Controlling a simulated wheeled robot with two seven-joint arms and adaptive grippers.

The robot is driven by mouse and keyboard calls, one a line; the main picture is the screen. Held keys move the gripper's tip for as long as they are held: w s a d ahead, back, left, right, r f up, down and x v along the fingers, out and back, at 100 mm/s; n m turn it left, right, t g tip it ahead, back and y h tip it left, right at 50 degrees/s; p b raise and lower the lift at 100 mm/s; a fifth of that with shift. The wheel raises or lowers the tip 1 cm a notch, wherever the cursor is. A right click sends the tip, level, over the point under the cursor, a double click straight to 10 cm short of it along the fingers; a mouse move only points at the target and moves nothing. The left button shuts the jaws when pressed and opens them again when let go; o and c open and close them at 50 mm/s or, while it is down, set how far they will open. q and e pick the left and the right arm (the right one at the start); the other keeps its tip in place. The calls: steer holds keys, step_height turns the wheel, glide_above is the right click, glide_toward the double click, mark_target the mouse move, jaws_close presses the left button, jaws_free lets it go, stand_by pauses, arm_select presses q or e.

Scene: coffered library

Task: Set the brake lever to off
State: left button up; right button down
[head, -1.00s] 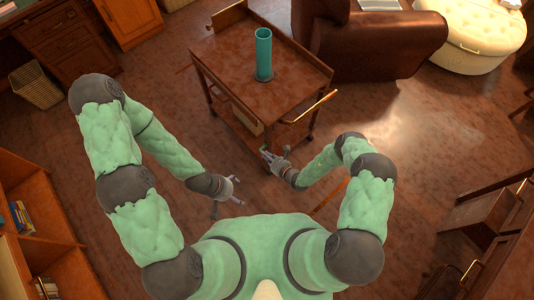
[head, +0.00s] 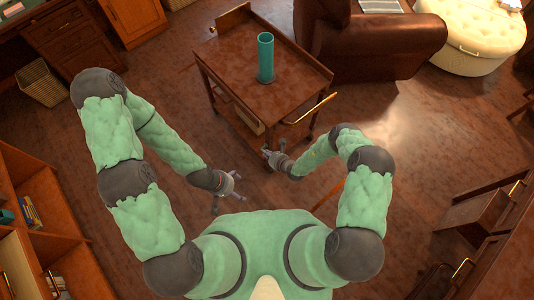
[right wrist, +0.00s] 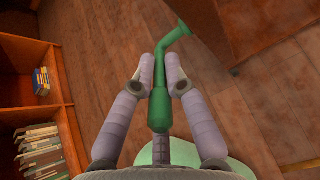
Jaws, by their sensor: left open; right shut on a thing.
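The green brake lever (right wrist: 160,105) runs up the middle of the right wrist view, with a bend near its far end (right wrist: 183,33). My right gripper (right wrist: 160,75) has one finger on each side of the lever and is shut on it. In the head view the right gripper (head: 267,154) is low at the near side of the wooden cart (head: 222,53), and the lever is mostly hidden there. My left gripper (head: 238,194) is open and empty over the floor, left of the right gripper. The lever's setting cannot be read.
A teal cylinder (head: 265,58) stands on the cart's top. A brass handle (head: 317,110) sticks out at its right side. A brown armchair (head: 375,45) is at the back right, and a bookshelf (head: 50,185) at the left.

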steer(key=c, duration=1.3)
jaws_free()
steer(key=v, duration=1.2)
